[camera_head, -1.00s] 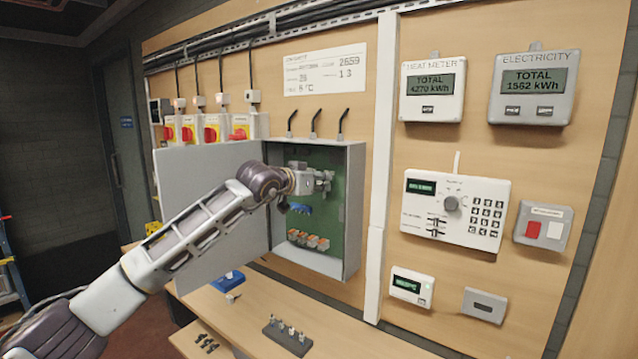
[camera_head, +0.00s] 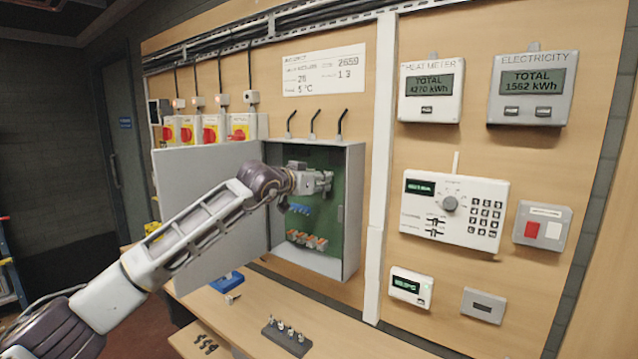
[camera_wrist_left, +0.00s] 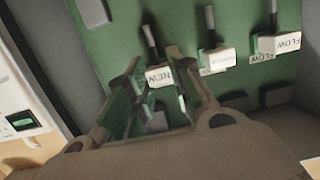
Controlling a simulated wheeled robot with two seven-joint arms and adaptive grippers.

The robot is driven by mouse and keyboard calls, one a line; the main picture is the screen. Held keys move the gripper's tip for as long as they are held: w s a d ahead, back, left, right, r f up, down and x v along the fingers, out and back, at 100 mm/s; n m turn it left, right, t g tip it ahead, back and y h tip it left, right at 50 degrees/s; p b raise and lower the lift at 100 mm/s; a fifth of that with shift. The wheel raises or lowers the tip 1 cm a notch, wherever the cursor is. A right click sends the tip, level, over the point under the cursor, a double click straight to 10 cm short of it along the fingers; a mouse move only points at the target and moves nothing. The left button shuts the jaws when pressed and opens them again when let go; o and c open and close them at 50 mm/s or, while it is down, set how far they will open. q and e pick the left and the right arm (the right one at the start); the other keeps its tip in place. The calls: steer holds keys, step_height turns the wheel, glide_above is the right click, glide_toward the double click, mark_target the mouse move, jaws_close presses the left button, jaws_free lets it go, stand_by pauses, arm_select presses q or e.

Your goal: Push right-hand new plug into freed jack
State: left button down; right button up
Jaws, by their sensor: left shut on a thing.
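The grey control box (camera_head: 352,215) stands open on the wall with a green board (camera_head: 328,225) inside. My left gripper (camera_head: 324,183) reaches into its upper part from the left. In the left wrist view, turned upside down, the gripper (camera_wrist_left: 160,88) is shut on a white plug marked NEW (camera_wrist_left: 158,77), with a dark lead on it. The plug is at the board, but its tip and the jack are hidden. Two white plugs, one in the middle (camera_wrist_left: 216,58) and one marked FLOW (camera_wrist_left: 280,44), sit beside it. My right gripper is out of view.
The box's open door (camera_head: 205,190) is behind my left arm. Blue parts (camera_head: 300,209) and orange-white terminals (camera_head: 307,240) are lower on the board. The bench below carries a dark block with several pegs (camera_head: 286,337) and a blue item (camera_head: 226,282). Panels hang at right.

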arm_select(q)
steer(key=shift+w+d, duration=0.1)
steer(key=shift+w, duration=0.05)
stand_by(0.3)
steer(key=c, duration=1.4)
jaws_free()
steer(key=shift+d, duration=0.1)
steer(key=shift+o, duration=0.2)
